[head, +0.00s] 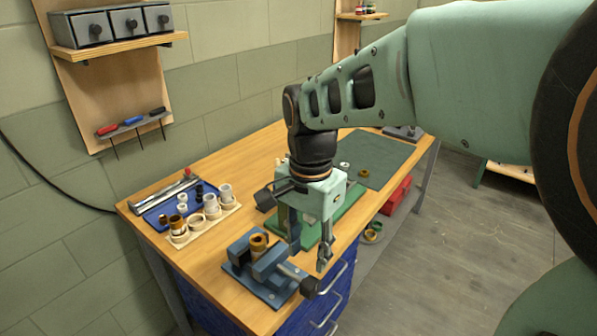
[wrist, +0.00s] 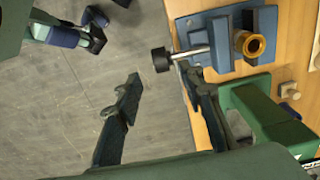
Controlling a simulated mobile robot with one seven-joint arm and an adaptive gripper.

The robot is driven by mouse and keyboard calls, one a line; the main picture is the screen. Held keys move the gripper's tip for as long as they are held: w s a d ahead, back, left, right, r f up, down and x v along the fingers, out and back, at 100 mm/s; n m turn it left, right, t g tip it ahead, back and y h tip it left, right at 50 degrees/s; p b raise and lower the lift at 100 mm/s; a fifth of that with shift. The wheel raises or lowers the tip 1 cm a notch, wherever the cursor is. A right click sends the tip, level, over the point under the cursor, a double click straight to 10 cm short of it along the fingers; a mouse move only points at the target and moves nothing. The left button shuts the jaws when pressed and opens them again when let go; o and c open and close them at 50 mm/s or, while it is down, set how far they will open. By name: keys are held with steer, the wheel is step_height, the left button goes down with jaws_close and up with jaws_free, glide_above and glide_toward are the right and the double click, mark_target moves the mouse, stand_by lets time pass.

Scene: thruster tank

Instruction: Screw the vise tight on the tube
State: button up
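The blue vise (head: 265,272) stands at the near edge of the wooden bench; it also shows in the wrist view (wrist: 222,45). A brass-coloured tube (head: 258,244) stands upright between its jaws, and its open end shows in the wrist view (wrist: 249,44). Whether the jaws touch it I cannot tell. The vise's screw ends in a dark knob (head: 309,288), which sticks out past the bench edge. My gripper (head: 310,258) is open and empty, fingers pointing down, above the knob. In the wrist view the knob (wrist: 161,59) appears between and just beyond the fingertips (wrist: 158,73).
A wooden rack (head: 203,224) with white cups and a blue tray (head: 180,203) lie left of the vise. A green fixture (head: 320,222) stands behind my gripper. A dark green mat (head: 375,160) lies farther back. Blue drawers (head: 325,300) are below the bench; open floor lies right.

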mark_target(309, 285)
step_height(309, 285, down, 11)
steer(key=shift+s+r+b, duration=0.1)
steer(key=shift+r+b, duration=0.05)
steer(key=shift+b, duration=0.4)
steer(key=shift+c, duration=0.4)
jaws_close()
steer(key=shift+d, duration=0.1)
